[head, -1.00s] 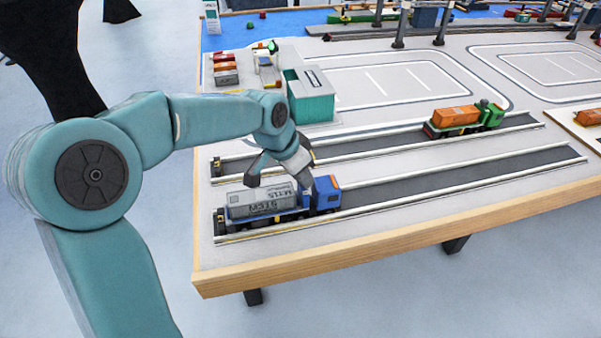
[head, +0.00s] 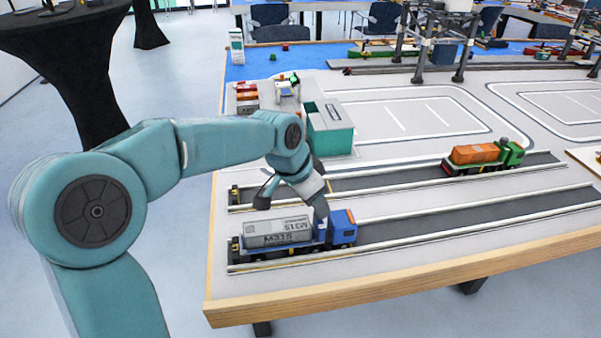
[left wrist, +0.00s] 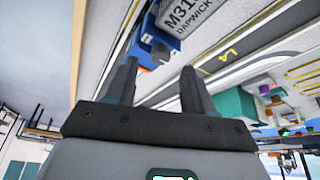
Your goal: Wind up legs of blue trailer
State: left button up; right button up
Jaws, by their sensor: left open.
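A blue truck cab (head: 343,228) stands at the left end of the front lane, coupled to a trailer carrying a grey container (head: 276,232) with lettering. The trailer's legs cannot be made out. My left gripper (head: 292,206) is open and empty, pointing down above and just behind the container, near its cab end. In the left wrist view the two dark fingers (left wrist: 160,70) are apart, with nothing between them. Beyond them show the blue vehicle part (left wrist: 152,35) and part of the grey container (left wrist: 185,14). My right gripper is not in view.
A second truck with a green cab (head: 510,153) and orange load stands in the lane behind, at right. A teal-and-white box building (head: 330,130) stands behind my gripper. The front lane right of the blue cab is clear. The table's wooden edge (head: 400,275) runs in front.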

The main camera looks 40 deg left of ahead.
pick_arm(q)
jog(key=p+v, duration=0.1)
jog(key=v, duration=1.2)
jog(key=shift+p, duration=0.35)
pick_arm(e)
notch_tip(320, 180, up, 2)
